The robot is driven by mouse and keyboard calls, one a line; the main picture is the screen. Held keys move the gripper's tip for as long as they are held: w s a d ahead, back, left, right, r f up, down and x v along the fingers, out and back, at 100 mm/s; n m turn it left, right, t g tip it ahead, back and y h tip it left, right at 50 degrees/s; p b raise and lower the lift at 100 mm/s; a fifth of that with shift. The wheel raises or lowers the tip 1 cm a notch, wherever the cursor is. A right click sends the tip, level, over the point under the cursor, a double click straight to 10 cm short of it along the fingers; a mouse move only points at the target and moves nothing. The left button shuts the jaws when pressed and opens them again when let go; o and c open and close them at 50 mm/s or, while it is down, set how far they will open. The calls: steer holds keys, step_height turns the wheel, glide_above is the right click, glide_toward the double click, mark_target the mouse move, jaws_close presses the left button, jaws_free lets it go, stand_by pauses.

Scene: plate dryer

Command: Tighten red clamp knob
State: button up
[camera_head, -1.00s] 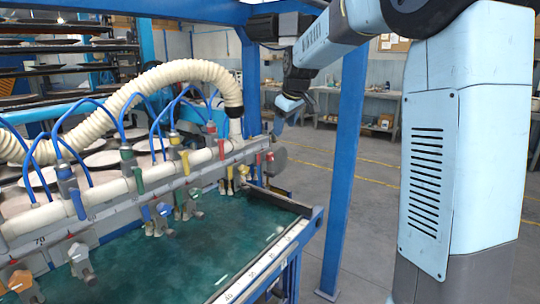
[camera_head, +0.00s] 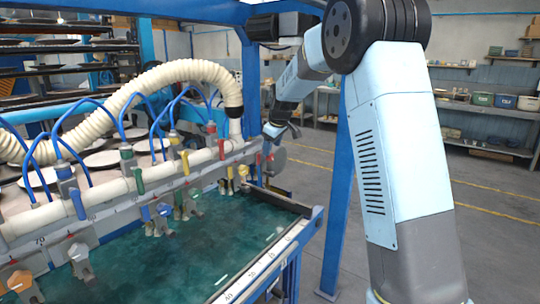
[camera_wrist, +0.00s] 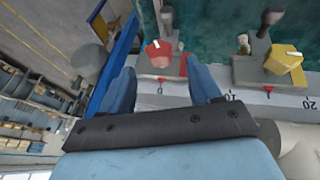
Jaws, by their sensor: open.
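The red clamp knob (camera_wrist: 158,54) shows in the wrist view on a grey clamp block at the rail, just beyond and between my fingertips. My gripper (camera_wrist: 160,68) is open, with one blue finger on each side of the knob's line; I cannot tell whether either finger touches it. In the head view my gripper (camera_head: 272,132) is at the far right end of the rail, and the knob there is too small and covered to make out well.
A yellow knob (camera_wrist: 284,60) sits on the neighbouring clamp to the right in the wrist view. A scale rail (camera_wrist: 270,98) runs below both clamps. The green table (camera_head: 170,250) lies under the row of clamps. A blue post (camera_head: 338,200) stands to the right of the table.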

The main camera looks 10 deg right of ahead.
mark_target(270, 157)
steer(key=shift+x, duration=2.5)
steer(key=c, duration=1)
